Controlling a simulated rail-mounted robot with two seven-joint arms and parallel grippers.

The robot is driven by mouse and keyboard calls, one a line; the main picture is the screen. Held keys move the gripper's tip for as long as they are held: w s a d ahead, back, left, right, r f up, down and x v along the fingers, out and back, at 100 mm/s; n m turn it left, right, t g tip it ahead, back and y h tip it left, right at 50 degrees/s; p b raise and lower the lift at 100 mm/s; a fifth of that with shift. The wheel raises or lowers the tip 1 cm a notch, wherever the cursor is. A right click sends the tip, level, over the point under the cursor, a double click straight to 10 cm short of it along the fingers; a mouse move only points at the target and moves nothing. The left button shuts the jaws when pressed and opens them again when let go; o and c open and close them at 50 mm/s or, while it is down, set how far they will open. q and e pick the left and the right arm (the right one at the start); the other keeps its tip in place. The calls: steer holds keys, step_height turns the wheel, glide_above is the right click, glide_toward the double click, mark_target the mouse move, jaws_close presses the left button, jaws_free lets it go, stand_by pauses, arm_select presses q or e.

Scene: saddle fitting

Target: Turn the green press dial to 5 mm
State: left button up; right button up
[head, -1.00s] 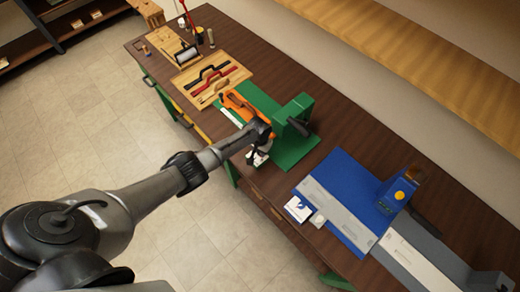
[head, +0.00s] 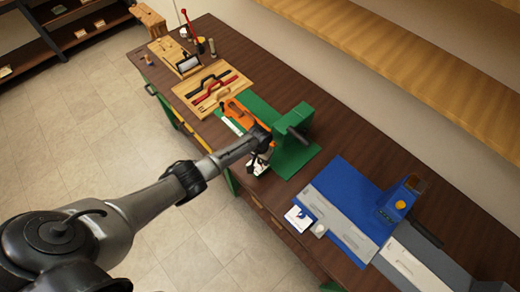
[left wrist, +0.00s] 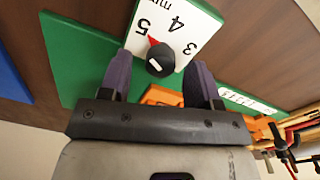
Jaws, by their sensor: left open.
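The green press (head: 292,145) stands on the bench, with an orange part (head: 240,115) on its green base. In the left wrist view its dial is a black knob (left wrist: 158,66) with a white mark and a red pointer, on a white plate (left wrist: 188,14) printed 3, 4, 5 and mm. The red pointer is directed toward the 5. My left gripper (left wrist: 162,58) is open, one finger on each side of the knob, with visible gaps. In the head view my left gripper (head: 259,162) is at the press's near side and partly covers the dial plate. My right gripper is out of view.
Right of the press lie a blue mat (head: 345,178) and a blue device (head: 396,198) with a yellow button. A wooden board with handled tools (head: 212,84) lies left of the press. Bare dark bench top (head: 345,125) shows behind the press.

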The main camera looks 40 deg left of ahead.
arm_select(q)
step_height(320, 180, up, 13)
steer(key=shift+a, duration=0.2)
stand_by(0.3)
stand_by(0.6)
steer(key=w+d+r+m+t+y, duration=0.1)
steer(key=w+r+m+t, duration=0.15)
steer(key=r, duration=0.35)
steer(key=w+d+r+m+t+y, duration=0.1)
steer(key=w+d+r+m+t, duration=0.15)
steer(key=r, duration=0.45)
steer(key=s+d+r+t, duration=0.4)
steer(key=s+d+r, duration=0.15)
steer(key=s, duration=0.25)
steer(key=s+d+f+g, duration=0.1)
steer(key=s+f, duration=0.3)
steer(key=s, duration=0.5)
steer(key=s+d+f+g+h, duration=0.1)
steer(key=s+f, duration=0.4)
steer(key=s, duration=0.5)
steer(key=s+f+n+g, duration=0.1)
steer(key=s+f+g, duration=0.2)
steer(key=s, duration=0.7)
steer(key=shift+d+f+h, duration=0.4)
steer(key=shift+f, duration=0.35)
